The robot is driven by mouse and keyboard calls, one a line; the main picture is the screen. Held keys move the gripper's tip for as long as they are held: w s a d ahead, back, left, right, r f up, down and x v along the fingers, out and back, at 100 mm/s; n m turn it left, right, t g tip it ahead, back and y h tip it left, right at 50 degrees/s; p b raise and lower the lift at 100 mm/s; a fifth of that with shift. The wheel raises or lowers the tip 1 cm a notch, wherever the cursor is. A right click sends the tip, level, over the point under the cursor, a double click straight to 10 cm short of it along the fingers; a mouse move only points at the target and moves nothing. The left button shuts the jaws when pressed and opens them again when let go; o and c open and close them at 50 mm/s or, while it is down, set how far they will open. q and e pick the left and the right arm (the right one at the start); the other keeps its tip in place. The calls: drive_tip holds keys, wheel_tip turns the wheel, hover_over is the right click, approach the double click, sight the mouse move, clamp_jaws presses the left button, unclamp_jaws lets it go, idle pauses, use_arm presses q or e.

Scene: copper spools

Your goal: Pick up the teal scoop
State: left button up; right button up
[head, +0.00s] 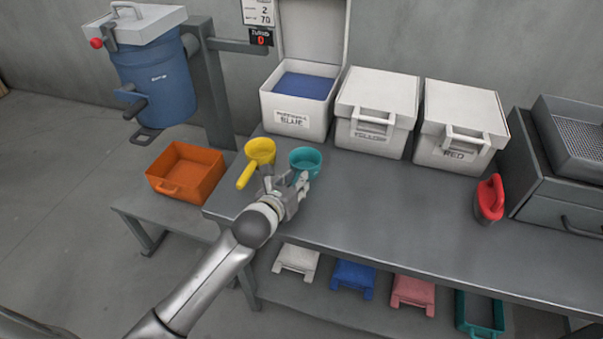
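The teal scoop (306,158) stands on the grey table, its round cup opening upward. Its handle is hidden behind my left gripper. My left gripper (287,180) is at the near side of the teal scoop, over the table's left part. The fingers overlap the scoop's lower edge in the picture. I cannot tell whether they touch the handle or have closed on it. My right gripper is not in view.
A yellow scoop (260,151) lies close left of my gripper. Behind stand an open bin (295,119) labelled BLUE and two lidded bins (376,110) (460,125). An orange tray (187,170) is at left, a red-handled tool (490,199) at right. The table's middle is clear.

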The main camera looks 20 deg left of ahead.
use_arm(q)
drive_tip(key=shift+c, duration=0.3)
clamp_jaws()
drive_tip(key=shift+r, duration=0.5)
wheel_tip(320, 180, up, 3)
drive_tip(key=shift+s+f, duration=0.1)
drive_tip(key=s+r, duration=0.1)
drive_tip(key=s+r+p, duration=0.1)
drive_tip(key=s+r, duration=0.2)
drive_tip(key=r, duration=0.1)
drive_tip(key=shift+s+d+r, duration=0.25)
drive_tip(key=shift+s+d, duration=0.05)
drive_tip(key=shift+s, duration=0.05)
drive_tip(key=d+v, duration=0.2)
drive_tip(key=v, duration=0.7)
drive_tip(key=shift+s+r, duration=0.25)
drive_tip(key=shift+s, duration=0.15)
